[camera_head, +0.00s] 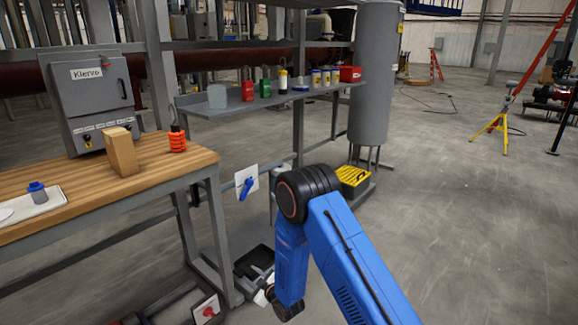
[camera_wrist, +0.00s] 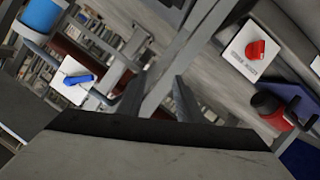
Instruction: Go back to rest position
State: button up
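My blue arm bends downward at a black joint in the middle of the head view. Its lower end hangs beside the workbench frame, and my gripper cannot be made out clearly there. In the wrist view my gripper (camera_wrist: 158,98) shows two grey fingers standing apart, with nothing seen held between them. Grey beams show behind the gap. A blue handle on a white plate (camera_head: 246,182) is left of my arm, and it also shows in the wrist view (camera_wrist: 78,78). A red knob on a white plate (camera_head: 207,310) is low down, also in the wrist view (camera_wrist: 255,50).
A yellow-topped toolbox (camera_head: 352,177) stands behind my arm. Open floor (camera_head: 450,210) lies to the right.

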jog(key=w+d+r+m+h, duration=0.1)
jog(key=d+r+m+h, duration=0.1)
jog(key=d+r, duration=0.55)
jog(key=w+d+r+m+h, duration=0.15)
jog(key=d+r, duration=0.35)
jog(key=r, duration=0.5)
jog(key=s+d+r+m+g+h, duration=0.1)
jog(key=s+d+r+m, duration=0.1)
jog(key=s+d+r, duration=0.35)
jog(key=s+d+r+m+g+h, duration=0.1)
jog(key=s+d+r+h, duration=0.15)
jog(key=d+r, duration=0.6)
jog(key=s+d+r+m+g, duration=0.1)
jog(key=s+d+r, duration=0.25)
jog(key=s, duration=0.25)
jog(key=s+d+r+m+h, duration=0.1)
jog(key=s+d+r, duration=0.1)
jog(key=s+d, duration=0.3)
jog(key=s+d+r+m+g, duration=0.1)
jog(key=s+d+r+m, duration=0.15)
jog(key=s, duration=0.35)
jog(key=s+d+m+g, duration=0.1)
jog(key=s+d, duration=0.2)
jog(key=s, duration=0.8)
jog(key=s+d+r+m+g+h, duration=0.1)
jog(key=s+d, duration=0.2)
jog(key=s, duration=0.9)
jog(key=shift+s+d+m+g, duration=0.15)
jog(key=shift+d+m+g, duration=0.15)
jog(key=shift+g, duration=0.1)
